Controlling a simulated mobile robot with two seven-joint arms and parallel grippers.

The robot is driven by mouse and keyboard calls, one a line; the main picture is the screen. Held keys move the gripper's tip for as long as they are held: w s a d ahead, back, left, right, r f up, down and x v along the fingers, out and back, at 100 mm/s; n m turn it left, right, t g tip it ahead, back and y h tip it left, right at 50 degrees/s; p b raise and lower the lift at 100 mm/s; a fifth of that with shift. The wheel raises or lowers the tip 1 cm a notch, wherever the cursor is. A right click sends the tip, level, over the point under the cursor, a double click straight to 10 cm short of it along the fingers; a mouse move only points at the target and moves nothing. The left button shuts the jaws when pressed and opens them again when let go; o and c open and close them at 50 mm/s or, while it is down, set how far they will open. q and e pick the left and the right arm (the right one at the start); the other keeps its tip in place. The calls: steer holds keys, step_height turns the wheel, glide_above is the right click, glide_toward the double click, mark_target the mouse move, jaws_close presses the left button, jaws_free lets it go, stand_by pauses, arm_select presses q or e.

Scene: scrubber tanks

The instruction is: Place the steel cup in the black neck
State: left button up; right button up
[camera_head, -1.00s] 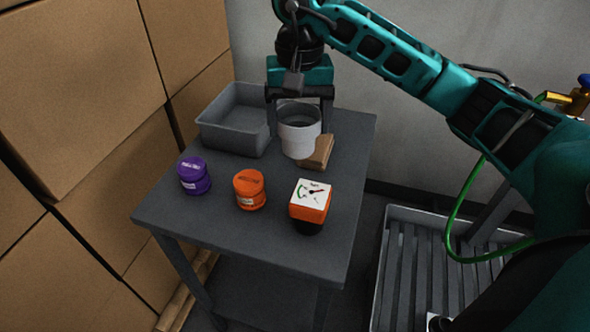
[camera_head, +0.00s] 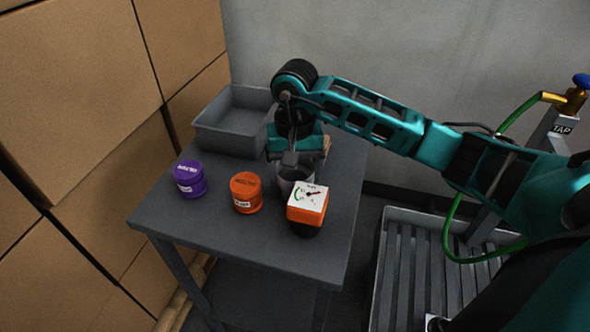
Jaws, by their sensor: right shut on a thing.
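My right gripper (camera_head: 297,165) is over the grey table and shut on a grey steel cup (camera_head: 292,184). The cup's open mouth faces up, and its front right side is hidden behind an orange box with a dial (camera_head: 308,204). I cannot tell whether the cup touches the table or the box. The orange box has a white dial face on top and a black part (camera_head: 305,231) beneath it. I cannot pick out a black neck with certainty. My left gripper is not in view.
On the table (camera_head: 230,241) stand a purple jar (camera_head: 190,180) and an orange jar (camera_head: 246,194). A grey bin (camera_head: 232,138) is at the back left. Cardboard boxes (camera_head: 90,90) rise at the left. A slatted grey tray (camera_head: 410,275) lies at the right, below a tap (camera_head: 573,100).

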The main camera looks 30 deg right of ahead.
steer(key=shift+f, duration=0.2)
steer(key=o, duration=1)
